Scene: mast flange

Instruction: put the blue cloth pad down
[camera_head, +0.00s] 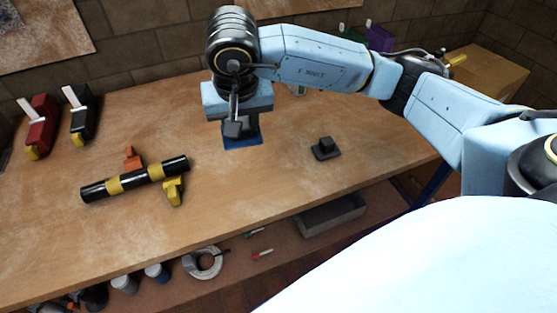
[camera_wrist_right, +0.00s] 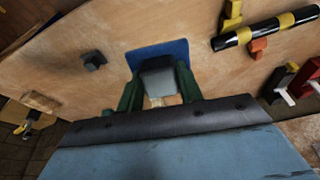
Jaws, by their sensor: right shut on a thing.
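The blue cloth pad (camera_head: 243,142) is at the middle of the wooden workbench, below my right gripper (camera_head: 240,127). In the right wrist view the blue pad (camera_wrist_right: 158,50) shows flat beyond the fingertips, with a grey block-like grip (camera_wrist_right: 158,78) on it. My right gripper (camera_wrist_right: 158,88) is shut on that grey grip, with a green finger on each side. I cannot tell whether the pad touches the bench top or hangs just above it. My left gripper is not in view.
A black mast with yellow bands (camera_head: 135,178) lies at the left, with orange and yellow clamps beside it. A dark block with a knob (camera_head: 326,149) stands to the right. Red (camera_head: 38,127) and black (camera_head: 80,113) tools stand at the far left. The bench front is clear.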

